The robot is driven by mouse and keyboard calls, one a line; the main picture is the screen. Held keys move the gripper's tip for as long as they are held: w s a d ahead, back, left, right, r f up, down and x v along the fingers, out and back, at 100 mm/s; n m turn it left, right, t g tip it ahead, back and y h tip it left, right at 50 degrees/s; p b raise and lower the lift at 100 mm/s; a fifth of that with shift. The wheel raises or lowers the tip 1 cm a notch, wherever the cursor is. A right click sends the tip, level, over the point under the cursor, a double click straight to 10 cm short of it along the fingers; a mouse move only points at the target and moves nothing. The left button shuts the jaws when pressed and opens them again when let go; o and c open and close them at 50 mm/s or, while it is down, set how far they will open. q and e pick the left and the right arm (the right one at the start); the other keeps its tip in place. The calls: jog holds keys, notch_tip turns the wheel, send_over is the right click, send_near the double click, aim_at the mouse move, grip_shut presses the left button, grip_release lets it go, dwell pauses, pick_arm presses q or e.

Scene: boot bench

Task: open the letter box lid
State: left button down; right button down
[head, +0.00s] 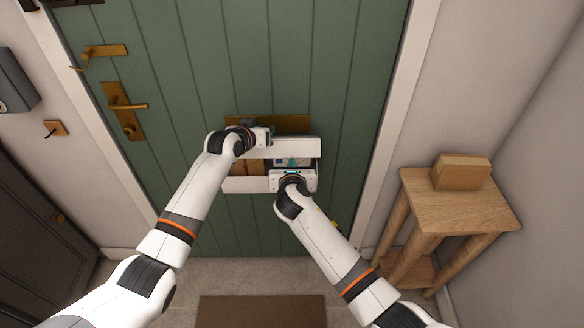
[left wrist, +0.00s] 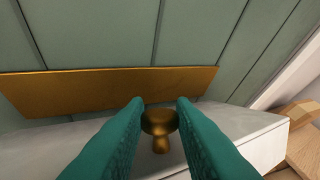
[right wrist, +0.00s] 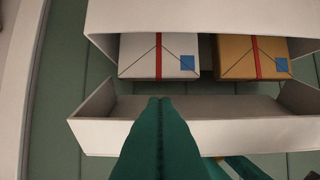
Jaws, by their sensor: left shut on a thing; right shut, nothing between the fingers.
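The white letter box is on the green door, its front panel (head: 245,185) showing low. Its white lid (head: 297,147) stands tilted up, with a gap between it and the front panel. The lid also shows in the right wrist view (right wrist: 225,135). My left gripper (head: 262,137) is shut on the brass knob (left wrist: 160,124) of the lid. My right gripper (head: 293,163) is shut and empty, its fingertips (right wrist: 160,100) in the gap near the lid. I cannot tell whether they touch it. Inside lie a white parcel (right wrist: 158,55) and a brown parcel (right wrist: 250,57), both with red ribbons.
A brass plate (head: 285,122) is fixed to the door (head: 230,50) behind the lid. A wooden side table (head: 460,205) with a cardboard box (head: 461,172) stands at right. A brown mat (head: 262,311) lies on the floor.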

jog(key=shift+w+r, duration=0.35)
jog(key=shift+r, duration=0.35)
pick_arm(q)
jog(key=c, duration=1.3)
grip_release()
jog(key=shift+o, duration=0.2)
jog(key=shift+f, duration=0.1)
pick_arm(e)
jog(key=shift+s, duration=0.1)
